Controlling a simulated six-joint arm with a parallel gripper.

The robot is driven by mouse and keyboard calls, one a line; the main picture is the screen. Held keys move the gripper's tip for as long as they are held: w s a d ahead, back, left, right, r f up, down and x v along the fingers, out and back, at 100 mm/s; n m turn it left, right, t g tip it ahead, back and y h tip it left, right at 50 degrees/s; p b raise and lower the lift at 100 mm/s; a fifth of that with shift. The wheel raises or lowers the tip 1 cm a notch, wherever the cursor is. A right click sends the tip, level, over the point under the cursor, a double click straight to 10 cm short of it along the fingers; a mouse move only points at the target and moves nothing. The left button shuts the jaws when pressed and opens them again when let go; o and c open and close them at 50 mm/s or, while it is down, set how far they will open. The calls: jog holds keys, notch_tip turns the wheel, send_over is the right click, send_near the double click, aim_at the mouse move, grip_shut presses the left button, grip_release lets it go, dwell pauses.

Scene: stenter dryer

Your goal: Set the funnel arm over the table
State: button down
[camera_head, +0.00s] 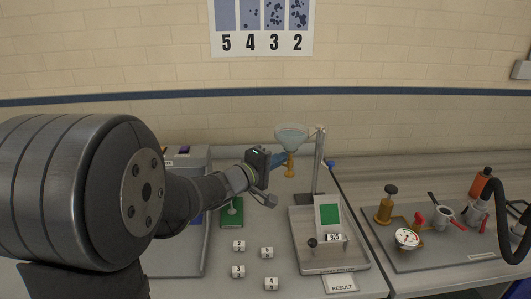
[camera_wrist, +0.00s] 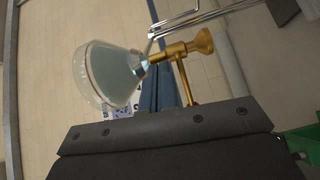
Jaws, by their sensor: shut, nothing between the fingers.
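The glass funnel (camera_head: 291,135) hangs on an arm from an upright metal post (camera_head: 319,165), with a brass outlet (camera_head: 290,165) below it. It stands behind and to the left of the tilted sample table (camera_head: 329,214) with its green patch, not above it. In the wrist view the funnel (camera_wrist: 112,75) and brass fitting (camera_wrist: 183,50) are close in front of my gripper. My gripper (camera_head: 281,159) is shut and empty, its blue fingertips at the brass outlet. Whether they touch it I cannot tell.
A grey tray (camera_head: 340,262) holds the sample table and a small display. Several numbered white blocks (camera_head: 267,253) lie in front to the left, near a green pad (camera_head: 232,213). At right, a grey board (camera_head: 440,250) carries a gauge, brass weight and red-handled parts.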

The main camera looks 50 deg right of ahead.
jog(key=s+d, duration=0.3)
jog(key=s, duration=0.4)
jog(key=s+d, duration=0.3)
jog(key=s, duration=0.5)
jog(key=shift+d, duration=0.1)
jog(key=s+a, duration=0.7)
jog(key=a, duration=0.2)
jog(key=shift+r, duration=0.3)
